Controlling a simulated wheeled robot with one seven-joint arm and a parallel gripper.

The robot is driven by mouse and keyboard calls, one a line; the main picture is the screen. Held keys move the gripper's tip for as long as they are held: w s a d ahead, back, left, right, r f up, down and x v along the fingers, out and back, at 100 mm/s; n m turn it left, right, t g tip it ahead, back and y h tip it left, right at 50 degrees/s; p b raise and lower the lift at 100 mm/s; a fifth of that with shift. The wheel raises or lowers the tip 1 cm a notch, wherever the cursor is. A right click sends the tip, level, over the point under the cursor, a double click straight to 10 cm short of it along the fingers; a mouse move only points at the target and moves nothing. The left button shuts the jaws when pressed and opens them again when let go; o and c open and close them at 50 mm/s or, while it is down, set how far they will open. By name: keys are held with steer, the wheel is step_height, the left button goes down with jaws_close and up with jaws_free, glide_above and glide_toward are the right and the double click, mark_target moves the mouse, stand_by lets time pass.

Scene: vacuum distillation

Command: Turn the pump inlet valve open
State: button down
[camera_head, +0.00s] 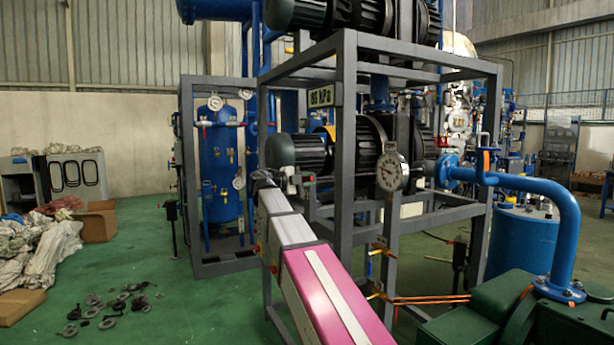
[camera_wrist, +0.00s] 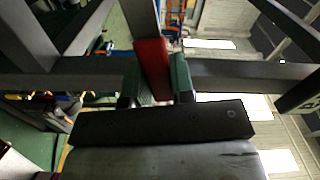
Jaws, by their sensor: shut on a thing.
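A red valve lever (camera_wrist: 151,60) shows in the wrist view, between the two dark green fingers of my gripper (camera_wrist: 156,82). My gripper is shut on this lever; its lower end is between the fingers and its upper end sticks out beyond them. In the head view my pink and white arm reaches to the grey pump frame (camera_head: 345,150), its far end beside the dark pump motor (camera_head: 297,152). The fingers and the held lever are too small to make out there. The valve body is hidden, so I cannot tell how far the valve is turned.
Grey frame bars (camera_wrist: 75,72) run close around my gripper in the wrist view. A round gauge (camera_head: 390,172) hangs on the frame's front. A blue pipe (camera_head: 545,190) stands at the right. Loose dark parts (camera_head: 110,303) lie on the green floor at the left.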

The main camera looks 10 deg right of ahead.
steer(key=shift+s+f+m, duration=0.15)
steer(key=shift+f+m, duration=0.45)
steer(key=shift+m, duration=0.3)
steer(key=c, duration=1)
jaws_free()
steer(key=shift+o, duration=0.2)
steer(key=v, duration=1)
steer(key=shift+a, duration=0.35)
steer(key=shift+s, duration=0.1)
